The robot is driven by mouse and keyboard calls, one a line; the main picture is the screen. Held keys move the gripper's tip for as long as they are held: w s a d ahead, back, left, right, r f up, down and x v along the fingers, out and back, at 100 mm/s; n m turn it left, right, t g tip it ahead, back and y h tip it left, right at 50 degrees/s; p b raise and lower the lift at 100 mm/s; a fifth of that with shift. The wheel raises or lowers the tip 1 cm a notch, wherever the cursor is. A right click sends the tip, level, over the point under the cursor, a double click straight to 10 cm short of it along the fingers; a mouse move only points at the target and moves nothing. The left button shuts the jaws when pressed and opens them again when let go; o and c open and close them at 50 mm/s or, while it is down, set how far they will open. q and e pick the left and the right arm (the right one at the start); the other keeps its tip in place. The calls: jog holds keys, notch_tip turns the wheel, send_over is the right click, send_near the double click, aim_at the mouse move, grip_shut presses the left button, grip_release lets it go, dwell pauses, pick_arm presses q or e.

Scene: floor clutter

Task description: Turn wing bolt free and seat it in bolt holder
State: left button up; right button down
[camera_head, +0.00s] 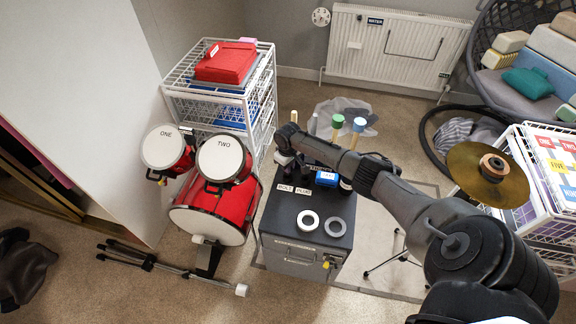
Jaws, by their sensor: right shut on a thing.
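My right gripper (284,161) points down over the back left of the dark cabinet top (284,218), behind a label reading BOLT (285,188). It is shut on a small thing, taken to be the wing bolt. The wrist and fingers hide most of it, and I cannot tell whether it is seated or lifted. The bolt holder is not clearly visible; the area behind the BOLT label is dark and partly covered by my gripper. My left gripper is not in view.
A PLUG label (303,191), blue box (326,178), white ring (307,221) and grey ring (335,227) are on the cabinet. The red drums (213,212) stand close on its left. A brass cymbal (487,175) is at right, near my arm.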

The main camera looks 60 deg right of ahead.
jog(key=shift+p, duration=0.3)
dwell(0.4)
dwell(0.6)
jog(key=shift+p, duration=0.35)
dwell(0.4)
jog(key=shift+f+b, duration=0.5)
jog(key=shift+f, duration=0.3)
jog(key=shift+f+b, duration=0.5)
jog(key=shift+f, duration=0.4)
jog(key=c, duration=1.1)
grip_release()
jog(key=shift+r, duration=0.1)
